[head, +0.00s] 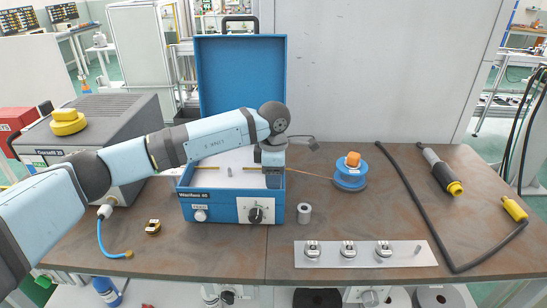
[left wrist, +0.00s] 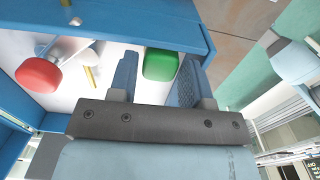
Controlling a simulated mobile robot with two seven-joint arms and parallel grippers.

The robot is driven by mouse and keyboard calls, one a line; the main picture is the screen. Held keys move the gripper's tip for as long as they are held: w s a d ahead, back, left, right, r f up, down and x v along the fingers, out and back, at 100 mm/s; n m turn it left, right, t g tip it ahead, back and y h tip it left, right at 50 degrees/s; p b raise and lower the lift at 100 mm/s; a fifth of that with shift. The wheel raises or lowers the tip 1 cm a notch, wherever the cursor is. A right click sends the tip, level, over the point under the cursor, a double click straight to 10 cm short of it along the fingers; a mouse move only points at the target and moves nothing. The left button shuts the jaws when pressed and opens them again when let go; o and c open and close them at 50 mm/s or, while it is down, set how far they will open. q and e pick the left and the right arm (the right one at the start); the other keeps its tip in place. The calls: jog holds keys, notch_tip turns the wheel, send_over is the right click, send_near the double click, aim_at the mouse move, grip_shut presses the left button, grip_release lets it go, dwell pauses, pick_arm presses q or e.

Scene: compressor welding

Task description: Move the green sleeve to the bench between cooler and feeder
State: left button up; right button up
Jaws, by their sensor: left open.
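The green sleeve (left wrist: 160,65) lies inside the open blue case in the left wrist view, between the two fingers of my left gripper (left wrist: 159,75), which is open. Whether the fingers touch it cannot be told. In the head view my left gripper (head: 273,178) points down into the right part of the blue case (head: 228,208), which looks like the feeder, and hides the sleeve. A grey boxed unit (head: 122,124), which may be the cooler, stands left of the case. The bench (head: 170,240) shows between them. My right gripper is out of view.
A red capped part (left wrist: 38,74) lies in the case. The case's raised lid (head: 240,75) stands behind my arm. A grey cylinder (head: 304,213) and blue spool (head: 351,175) stand right.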

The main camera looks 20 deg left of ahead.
pick_arm(q)
notch_tip(320, 180, down, 3)
jog(key=shift+f, duration=0.3)
jog(key=c, duration=0.6)
jog(key=o, duration=0.4)
grip_shut()
jog(key=shift+r, duration=0.35)
jog(key=shift+r+p, duration=0.6)
jog(key=shift+r, duration=0.3)
jog(key=shift+r+p, duration=0.6)
jog(key=shift+r, duration=0.75)
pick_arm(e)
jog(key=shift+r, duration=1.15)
